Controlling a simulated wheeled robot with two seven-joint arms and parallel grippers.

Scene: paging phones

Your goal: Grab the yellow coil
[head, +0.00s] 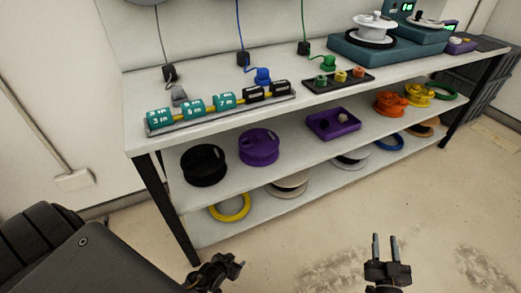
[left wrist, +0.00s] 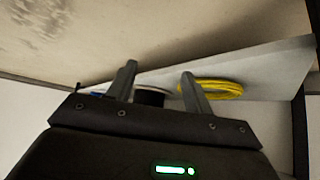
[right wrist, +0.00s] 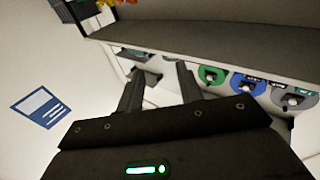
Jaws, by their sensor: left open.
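The yellow coil (head: 230,207) is a flat ring lying on the lowest shelf (head: 205,233), near its left end. It also shows in the left wrist view (left wrist: 220,88), just beyond the right finger. My left gripper (head: 238,265) is open and empty, low in front of the shelf and apart from the coil; its fingers are spread in the left wrist view (left wrist: 158,84). My right gripper (head: 385,243) is open and empty over the floor, further right, away from the shelves. Its spread fingers show in the right wrist view (right wrist: 157,80).
White and grey spools (head: 288,185) lie right of the coil on the same shelf. Black (head: 204,166) and purple (head: 259,148) spools stand on the shelf above. The table's dark front leg (head: 168,212) is left of the coil. The floor in front is clear.

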